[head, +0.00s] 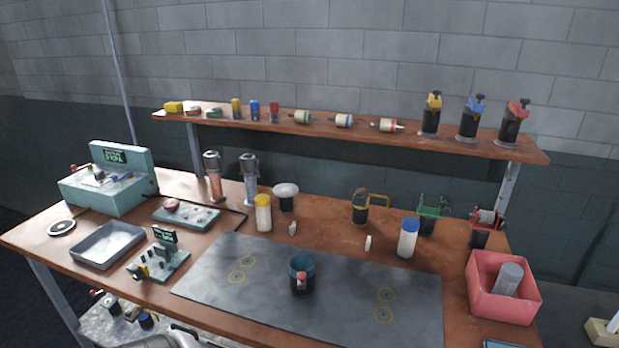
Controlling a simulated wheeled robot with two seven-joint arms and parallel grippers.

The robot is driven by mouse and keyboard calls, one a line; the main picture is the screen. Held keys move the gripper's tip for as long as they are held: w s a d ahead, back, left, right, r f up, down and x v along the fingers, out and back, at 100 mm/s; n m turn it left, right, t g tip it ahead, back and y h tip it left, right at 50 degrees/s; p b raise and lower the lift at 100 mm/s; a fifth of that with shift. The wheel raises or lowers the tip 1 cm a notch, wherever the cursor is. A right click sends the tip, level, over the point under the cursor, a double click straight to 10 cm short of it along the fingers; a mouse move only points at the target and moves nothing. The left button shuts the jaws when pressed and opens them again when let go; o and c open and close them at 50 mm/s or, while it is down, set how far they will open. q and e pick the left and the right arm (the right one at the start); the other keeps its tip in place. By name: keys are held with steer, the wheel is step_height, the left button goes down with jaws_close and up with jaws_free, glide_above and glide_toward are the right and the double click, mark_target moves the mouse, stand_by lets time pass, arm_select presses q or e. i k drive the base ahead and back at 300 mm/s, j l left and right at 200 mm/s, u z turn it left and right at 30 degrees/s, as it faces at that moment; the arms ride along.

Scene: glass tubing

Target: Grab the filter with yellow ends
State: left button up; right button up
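No filter with yellow ends on both sides can be made out for certain. On the wall shelf (330,133) lie small pale cylinders with coloured ends: one greenish (302,117), one blue (344,121) and one red (388,125). A small yellow piece (173,107) lies at the shelf's left end, and an upright yellow cylinder (236,108) stands near it; their details are too small to tell. Neither of my grippers shows. A grey, rounded shape cut off at the bottom edge may be part of my arm.
The wooden bench carries a grey mat (230,290) with a dark cup (302,275). Behind it stand a yellow-capped jar (263,213) and a blue-capped jar (408,238). A red bin (483,302) is at right; a teal machine (105,190) and grey tray (108,246) are at left.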

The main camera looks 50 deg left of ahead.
mark_target(262, 202)
steer(key=u, duration=1.95)
steer(key=i+j+z, duration=0.2)
steer(key=j, duration=0.35)
steer(key=i+j+z, duration=0.1)
steer(key=j, duration=0.2)
steer(key=i, duration=0.05)
